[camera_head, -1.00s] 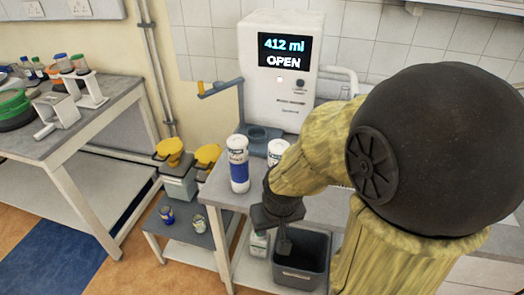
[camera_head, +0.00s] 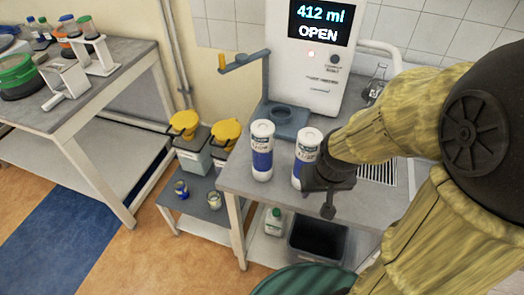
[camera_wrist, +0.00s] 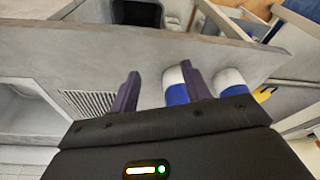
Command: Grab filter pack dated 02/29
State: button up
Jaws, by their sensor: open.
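Two upright filter packs, white with blue bands, stand on the grey bench. In the head view the left pack (camera_head: 262,152) is fully visible, and the right pack (camera_head: 306,150) is partly covered by my gripper (camera_head: 328,208). Their printed dates are too small to read. My gripper is open and empty, in front of and beside the right pack. In the wrist view my gripper (camera_wrist: 163,90) has its fingers apart; one pack (camera_wrist: 174,82) shows partly behind the right finger, and the other (camera_wrist: 230,80) is further right.
A white dispenser (camera_head: 308,75) reading "412 ml OPEN" stands behind the packs, with a blue-grey stand (camera_head: 284,118). A dark bin (camera_head: 318,238) and a white bottle (camera_head: 274,222) sit below the bench. Yellow-lidded containers (camera_head: 190,152) are to the left. A drain grille (camera_head: 378,172) lies right.

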jog(key=o, duration=0.4)
jog(key=shift+r+p, duration=0.3)
jog(key=shift+r, duration=0.1)
jog(key=shift+c, duration=0.2)
jog(key=shift+o, duration=1.2)
notch_tip(320, 180, up, 8)
jog(key=w+a+n+p, duration=0.1)
jog(key=w+p, duration=0.1)
jog(key=p, duration=0.5)
jog(key=shift+w+a, duration=0.15)
jog(key=shift+w, duration=0.2)
notch_tip(320, 180, up, 13)
jog(key=n+g+p, duration=0.3)
jog(key=n+p, duration=0.3)
jog(key=p, duration=0.2)
send_over(263, 127)
jog(key=shift+w+f, duration=0.1)
notch_tip(263, 127, down, 12)
jog(key=p, duration=0.2)
jog(key=shift+p, duration=0.3)
jog(key=shift+f, duration=0.15)
